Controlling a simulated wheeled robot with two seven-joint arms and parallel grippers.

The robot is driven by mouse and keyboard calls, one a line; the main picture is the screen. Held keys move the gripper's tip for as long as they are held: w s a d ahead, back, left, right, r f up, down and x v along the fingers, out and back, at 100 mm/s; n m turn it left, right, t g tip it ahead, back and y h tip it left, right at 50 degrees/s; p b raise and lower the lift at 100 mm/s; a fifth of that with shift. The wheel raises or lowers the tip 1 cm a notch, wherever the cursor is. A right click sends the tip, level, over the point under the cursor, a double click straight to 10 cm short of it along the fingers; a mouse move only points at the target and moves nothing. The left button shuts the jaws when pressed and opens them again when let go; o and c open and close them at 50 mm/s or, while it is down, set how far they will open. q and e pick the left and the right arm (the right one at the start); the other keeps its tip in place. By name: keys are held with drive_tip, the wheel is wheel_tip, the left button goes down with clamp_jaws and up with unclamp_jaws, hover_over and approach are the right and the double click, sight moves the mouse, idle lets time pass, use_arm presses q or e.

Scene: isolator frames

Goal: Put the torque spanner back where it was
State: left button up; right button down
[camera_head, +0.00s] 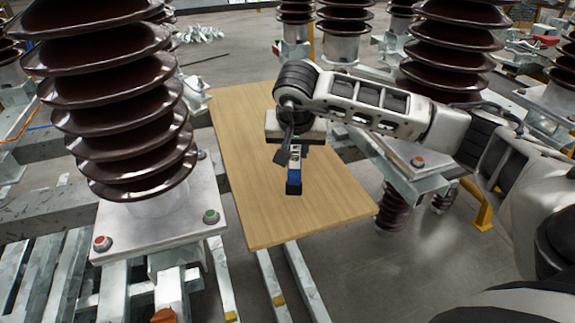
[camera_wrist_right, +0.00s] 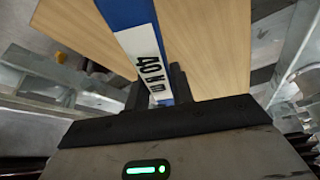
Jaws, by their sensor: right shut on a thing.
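The torque spanner (camera_head: 294,184) is blue with a white label. It hangs below my right gripper (camera_head: 288,150) over the wooden board (camera_head: 240,190). In the right wrist view, the spanner (camera_wrist_right: 150,58) shows a label reading "40 N m" and runs up out of the picture from between the dark fingers of my right gripper (camera_wrist_right: 158,92). The right gripper is shut on the spanner. Whether the spanner touches the board cannot be told. Its far end is cut off in the wrist view. My left gripper is not in view.
A large brown ribbed insulator (camera_head: 125,110) stands on a metal base (camera_head: 160,225) left of the board. More insulators (camera_head: 450,45) stand behind and right. Metal rails (camera_head: 290,280) run under the board. The board around the spanner looks bare.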

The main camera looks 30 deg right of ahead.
drive_tip(key=w+f, duration=0.1)
drive_tip(key=f, duration=0.1)
drive_tip(key=w+f, duration=0.2)
drive_tip(key=shift+w+d, duration=0.15)
drive_tip(key=shift+w, duration=0.05)
wheel_tip(320, 180, down, 3)
drive_tip(key=shift+w+f, duration=0.1)
drive_tip(key=shift+f, duration=0.1)
drive_tip(key=shift+f, duration=0.1)
drive_tip(key=c, duration=1.2)
unclamp_jaws()
